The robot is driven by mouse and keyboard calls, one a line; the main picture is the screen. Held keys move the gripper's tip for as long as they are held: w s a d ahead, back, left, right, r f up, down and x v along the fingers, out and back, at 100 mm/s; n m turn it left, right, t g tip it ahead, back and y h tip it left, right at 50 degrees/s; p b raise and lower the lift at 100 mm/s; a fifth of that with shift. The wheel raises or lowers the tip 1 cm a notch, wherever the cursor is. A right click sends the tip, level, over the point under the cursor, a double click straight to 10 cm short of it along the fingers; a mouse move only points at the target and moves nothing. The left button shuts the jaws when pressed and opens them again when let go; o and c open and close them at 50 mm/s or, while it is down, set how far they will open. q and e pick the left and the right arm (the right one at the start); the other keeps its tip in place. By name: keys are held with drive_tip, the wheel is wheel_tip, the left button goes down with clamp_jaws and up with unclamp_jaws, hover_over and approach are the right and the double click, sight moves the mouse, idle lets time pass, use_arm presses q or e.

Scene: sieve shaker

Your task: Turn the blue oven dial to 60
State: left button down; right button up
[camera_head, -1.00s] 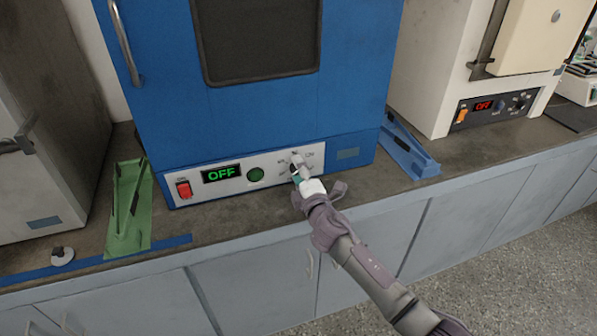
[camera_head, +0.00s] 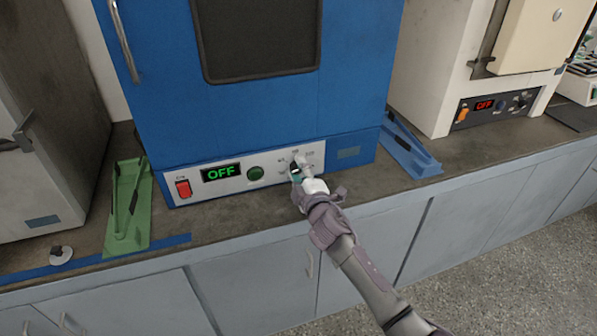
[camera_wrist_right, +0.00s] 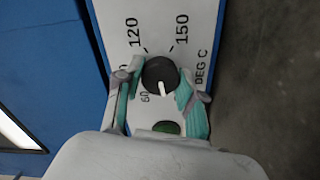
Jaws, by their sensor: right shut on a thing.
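The blue oven (camera_head: 260,110) has a pale control panel (camera_head: 222,190) along its base. Its dial (camera_wrist_right: 159,73) is a black round knob with a white pointer mark. In the right wrist view the pointer is aimed at the lower part of the scale, close beside the label 60; 120 and 150 are printed on the far side. My right gripper (camera_head: 298,170) is at the panel's right end, its fingers shut on either side of the dial, as the wrist view (camera_wrist_right: 160,82) shows. In the head view the gripper hides most of the dial. My left gripper is not in view.
The panel has a red switch (camera_head: 183,188), a green OFF display (camera_head: 221,173) and a green round button (camera_head: 255,173). A green holder (camera_head: 128,215) stands left, a blue one (camera_head: 408,150) right. A cream oven (camera_head: 435,60) stands farther right.

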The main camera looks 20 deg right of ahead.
drive_tip(key=m, duration=0.3)
drive_tip(key=shift+m, duration=0.4)
drive_tip(key=shift+f+m+p, duration=0.1)
drive_tip(key=shift+m+p, duration=0.35)
drive_tip(key=shift+m, duration=1.45)
drive_tip(key=o, duration=1.1)
drive_tip(key=shift+o, duration=0.2)
drive_tip(key=shift+s, duration=0.1)
drive_tip(key=s, duration=1.2)
drive_tip(key=shift+d, duration=0.2)
